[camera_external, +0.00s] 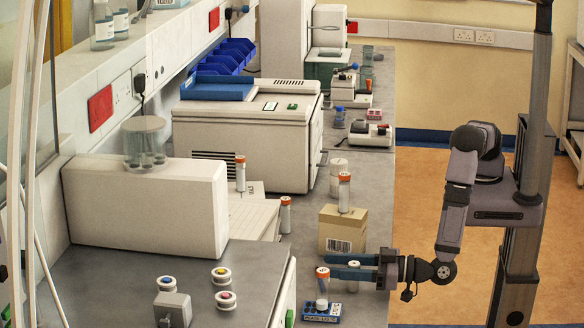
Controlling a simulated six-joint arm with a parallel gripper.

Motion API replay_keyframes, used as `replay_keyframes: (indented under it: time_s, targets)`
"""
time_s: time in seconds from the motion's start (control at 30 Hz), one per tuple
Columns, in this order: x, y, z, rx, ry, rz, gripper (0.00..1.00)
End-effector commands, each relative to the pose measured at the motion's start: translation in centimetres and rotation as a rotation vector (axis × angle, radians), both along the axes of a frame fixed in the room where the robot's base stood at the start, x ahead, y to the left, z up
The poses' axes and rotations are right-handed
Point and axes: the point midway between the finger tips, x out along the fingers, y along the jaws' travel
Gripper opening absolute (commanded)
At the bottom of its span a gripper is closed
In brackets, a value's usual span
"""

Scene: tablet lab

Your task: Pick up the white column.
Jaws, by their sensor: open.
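A slim column with a white cap (354,287) stands upright on the bench close to my wrist. My gripper (330,264) reaches in from the right, low over the bench, with its two blue-grey fingers pointing left. The fingers are open, and the white-capped column shows between and below them; I cannot tell whether either finger touches it. A tube with an orange cap (322,284) stands at the fingertips, over a small blue rack (334,312). The near finger hides part of the white-capped column.
A cardboard box (342,232) with an orange-capped tube (344,193) on top stands just behind my gripper. More orange-capped tubes (285,215) stand at the left, near a large white instrument (245,140). Several round spools lie on the raised grey surface (110,290).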

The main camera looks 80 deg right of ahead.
Motion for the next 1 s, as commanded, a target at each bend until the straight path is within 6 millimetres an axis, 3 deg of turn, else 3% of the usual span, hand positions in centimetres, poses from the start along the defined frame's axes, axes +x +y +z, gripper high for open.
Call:
replay_keyframes:
  time_s: [0.17, 0.33, 0.77, 1.0]
  targets:
    - [0.0, 0.0, 0.0, 0.000, 0.000, 0.000, 0.41]
    - [0.0, 0.0, 0.0, 0.000, 0.000, 0.000, 0.00]
    - [0.0, 0.0, 0.3, 0.001, -0.001, 0.000, 0.00]
    - [0.0, 0.1, 1.7, 0.003, -0.001, 0.000, 0.00]
